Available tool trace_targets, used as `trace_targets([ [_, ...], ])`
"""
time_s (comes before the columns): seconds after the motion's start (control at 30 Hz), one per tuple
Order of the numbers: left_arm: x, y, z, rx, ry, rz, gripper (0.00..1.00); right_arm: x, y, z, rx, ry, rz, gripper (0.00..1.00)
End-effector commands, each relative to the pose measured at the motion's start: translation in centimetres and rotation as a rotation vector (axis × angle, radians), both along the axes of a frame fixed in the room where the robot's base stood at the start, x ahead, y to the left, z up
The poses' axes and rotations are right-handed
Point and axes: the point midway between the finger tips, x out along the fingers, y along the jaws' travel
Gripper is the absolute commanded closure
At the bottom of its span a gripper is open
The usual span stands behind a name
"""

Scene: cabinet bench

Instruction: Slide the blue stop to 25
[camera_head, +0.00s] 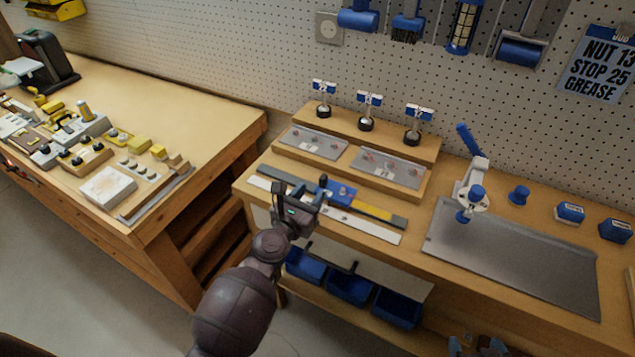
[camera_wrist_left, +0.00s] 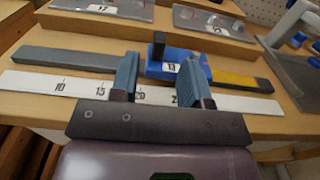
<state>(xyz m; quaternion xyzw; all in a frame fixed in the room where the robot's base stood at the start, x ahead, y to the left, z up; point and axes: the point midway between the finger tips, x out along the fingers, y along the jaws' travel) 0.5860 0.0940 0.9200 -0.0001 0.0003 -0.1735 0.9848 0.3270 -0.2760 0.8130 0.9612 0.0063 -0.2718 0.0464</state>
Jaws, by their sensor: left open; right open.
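The blue stop (camera_head: 343,194) sits on a grey rail (camera_head: 282,183) on the bench, with a dark upright knob on its left side. In the left wrist view the stop (camera_wrist_left: 180,62) carries a small white label. A white scale strip (camera_wrist_left: 80,91) lies in front of the rail, marked 10, 15 and 20; a further number is partly hidden by my right-hand finger. My left gripper (camera_head: 308,197) is open. In the wrist view its spread fingers (camera_wrist_left: 160,80) are over the scale, in front of the stop, with nothing visibly held. My right gripper (camera_head: 478,346) is low at the bottom edge, only partly visible.
A yellow section (camera_head: 372,210) lies on the rail right of the stop. Behind it is a wooden step with grey trays (camera_head: 388,168). A grey mat (camera_head: 520,262) with a white-and-blue tool (camera_head: 472,188) is right. A card (camera_head: 598,65) reads NUT 13, STOP 25, GREASE.

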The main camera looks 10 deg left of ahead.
Motion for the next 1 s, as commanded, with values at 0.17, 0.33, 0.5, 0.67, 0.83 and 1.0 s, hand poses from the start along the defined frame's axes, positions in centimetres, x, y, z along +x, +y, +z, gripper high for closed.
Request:
trace_targets([
  [0.17, -2.2, 0.8, -0.1, 0.000, 0.001, 0.001, 0.57, 0.4, 0.0, 0.4, -0.001, -0.009, 0.003, 0.23],
  [0.33, -3.3, 1.2, 0.0, 0.000, 0.000, 0.000, 0.57, 0.4, 0.0, 0.4, -0.001, -0.009, 0.003, 0.23],
  [0.5, -3.6, 1.3, 0.0, 0.000, 0.000, -0.001, 0.57, 0.2, 0.0, 0.3, -0.001, -0.005, 0.001, 0.23],
  [0.67, -3.6, 1.3, 0.0, 0.000, 0.000, 0.000, 0.57, -0.3, -0.1, 0.0, -0.001, 0.004, -0.001, 0.23],
  [0.83, -3.5, 1.3, 0.0, 0.000, 0.000, 0.000, 0.57, -0.6, -0.1, -0.2, -0.001, 0.011, -0.003, 0.23],
  [1.0, -3.5, 1.3, 0.0, 0.020, -0.007, 0.000, 0.57, -0.6, -0.1, -0.2, -0.001, 0.011, -0.003, 0.23],
])
